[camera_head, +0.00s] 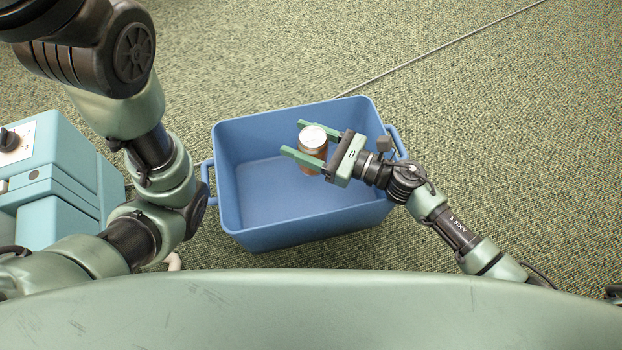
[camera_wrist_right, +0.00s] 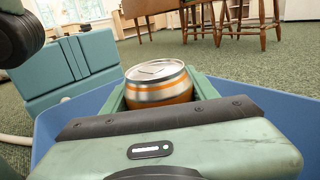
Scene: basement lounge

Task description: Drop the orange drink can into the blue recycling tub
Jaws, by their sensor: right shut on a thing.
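The orange drink can (camera_head: 313,143) is upright between the fingers of my right gripper (camera_head: 309,143). The gripper is shut on it. In the right wrist view the can (camera_wrist_right: 158,84) shows its silver lid and orange band between the green fingers. The blue recycling tub (camera_head: 245,229) stands on the carpet. In the head view the can and gripper lie over the inside of the tub, towards its right half. The tub's rim also shows in the right wrist view (camera_wrist_right: 293,106). The tub floor that I can see is bare. My left gripper is out of view; only the left arm shows.
A teal machine (camera_head: 62,185) with a black knob stands on the left, near the tub; it also shows in the right wrist view (camera_wrist_right: 75,70). A thin cord (camera_head: 440,52) runs across the carpet behind the tub. Wooden stools (camera_wrist_right: 235,18) stand farther off. Carpet right of the tub is open.

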